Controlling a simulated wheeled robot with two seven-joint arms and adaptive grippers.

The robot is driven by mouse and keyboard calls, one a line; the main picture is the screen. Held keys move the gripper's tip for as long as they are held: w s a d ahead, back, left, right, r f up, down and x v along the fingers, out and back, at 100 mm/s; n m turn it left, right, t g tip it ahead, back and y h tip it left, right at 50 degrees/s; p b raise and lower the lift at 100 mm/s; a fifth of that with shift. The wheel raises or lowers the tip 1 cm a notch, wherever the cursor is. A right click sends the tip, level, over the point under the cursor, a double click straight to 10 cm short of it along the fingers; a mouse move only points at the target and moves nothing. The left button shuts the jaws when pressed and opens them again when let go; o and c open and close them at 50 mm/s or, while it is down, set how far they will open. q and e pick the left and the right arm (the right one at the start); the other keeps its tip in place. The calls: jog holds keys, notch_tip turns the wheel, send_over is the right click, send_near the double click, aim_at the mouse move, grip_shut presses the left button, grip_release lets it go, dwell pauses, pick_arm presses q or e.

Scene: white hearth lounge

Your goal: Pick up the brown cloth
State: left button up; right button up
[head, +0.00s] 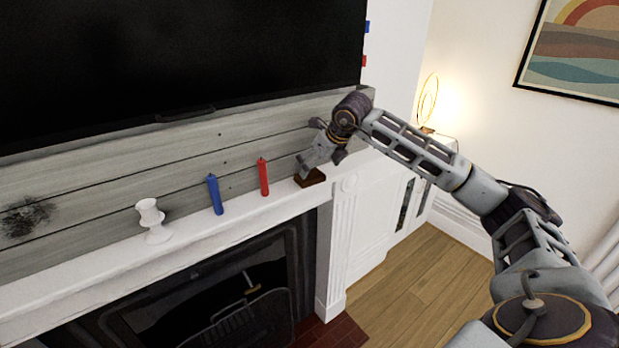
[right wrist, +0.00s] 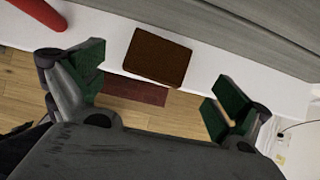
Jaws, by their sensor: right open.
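The brown cloth (head: 311,178) is a small flat folded rectangle on the white mantel, near its right end. In the right wrist view the cloth (right wrist: 158,57) lies flat close to the mantel's front edge. My right gripper (head: 305,168) is just above the cloth in the head view and partly covers it. In the right wrist view my right gripper (right wrist: 155,90) is open, with its green-padded fingers wide apart and the cloth seen between and beyond them. Nothing is between the fingers. My left gripper is not in either view.
A red candle (head: 263,177) stands left of the cloth, with a blue candle (head: 215,195) and a white candle holder (head: 152,219) farther left. A grey plank wall and black television (head: 180,60) rise behind the mantel (head: 100,262). The wood floor (head: 410,290) is clear at right.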

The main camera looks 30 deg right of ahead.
aim_at(309, 175)
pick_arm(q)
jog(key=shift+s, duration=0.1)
pick_arm(e)
jog(key=shift+f, duration=0.1)
jog(key=shift+w+a+f, duration=0.15)
jog(key=shift+w+f, duration=0.25)
jog(key=p+x, duration=0.1)
jog(key=x, duration=0.1)
jog(key=shift+w+f, duration=0.2)
jog(key=shift+w, duration=0.05)
jog(key=shift+w+a+f, duration=0.1)
jog(key=shift+w+f, duration=0.1)
jog(key=shift+f, duration=0.15)
jog(key=shift+w+f, duration=0.2)
jog(key=shift+f, duration=0.1)
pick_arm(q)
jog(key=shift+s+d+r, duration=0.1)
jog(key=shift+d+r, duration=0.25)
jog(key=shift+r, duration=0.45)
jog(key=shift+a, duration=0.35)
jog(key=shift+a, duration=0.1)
pick_arm(e)
jog(key=c, duration=1)
